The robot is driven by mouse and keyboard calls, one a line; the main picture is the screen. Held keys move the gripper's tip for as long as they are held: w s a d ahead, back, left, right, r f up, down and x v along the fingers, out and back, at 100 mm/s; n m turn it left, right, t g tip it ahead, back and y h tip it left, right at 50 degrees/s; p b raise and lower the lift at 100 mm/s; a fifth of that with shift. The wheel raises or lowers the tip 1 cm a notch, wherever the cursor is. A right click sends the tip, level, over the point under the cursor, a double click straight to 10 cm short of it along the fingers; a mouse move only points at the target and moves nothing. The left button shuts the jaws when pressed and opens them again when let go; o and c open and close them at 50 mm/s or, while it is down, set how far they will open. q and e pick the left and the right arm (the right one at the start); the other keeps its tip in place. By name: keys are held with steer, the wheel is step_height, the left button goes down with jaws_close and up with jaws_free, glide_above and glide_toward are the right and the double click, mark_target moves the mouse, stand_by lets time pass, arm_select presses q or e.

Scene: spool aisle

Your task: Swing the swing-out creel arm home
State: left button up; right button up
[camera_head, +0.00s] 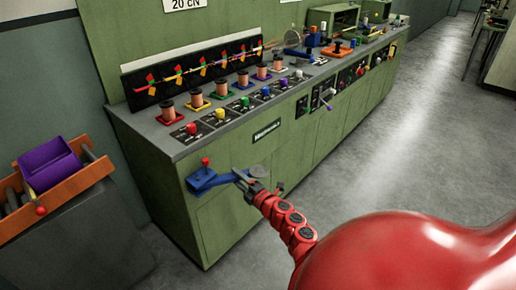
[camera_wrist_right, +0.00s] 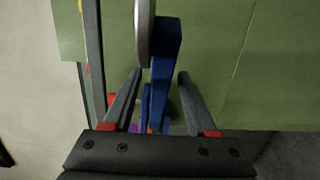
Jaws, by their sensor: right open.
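The blue swing-out creel arm (camera_head: 225,179) sticks out from the front of the green cabinet near its left corner, on a blue bracket (camera_head: 200,180) with a red knob (camera_head: 206,161) on top. A round grey disc (camera_head: 260,171) is at its outer end. My right gripper (camera_head: 247,181) is at the outer part of the arm. In the right wrist view, the gripper (camera_wrist_right: 160,72) is open, and the blue arm (camera_wrist_right: 167,48) runs between its fingers. The grey disc (camera_wrist_right: 145,30) shows edge-on there. Whether the fingers touch the arm is unclear. My left gripper is not in view.
The green cabinet (camera_head: 230,222) carries several copper spools and coloured knobs on its top. An orange bin (camera_head: 70,192) with a purple box (camera_head: 50,165) stands at the left. The grey floor of the aisle (camera_head: 420,130) is clear at the right.

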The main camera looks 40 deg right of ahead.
steer(key=s, duration=1.3)
steer(key=shift+a, duration=0.45)
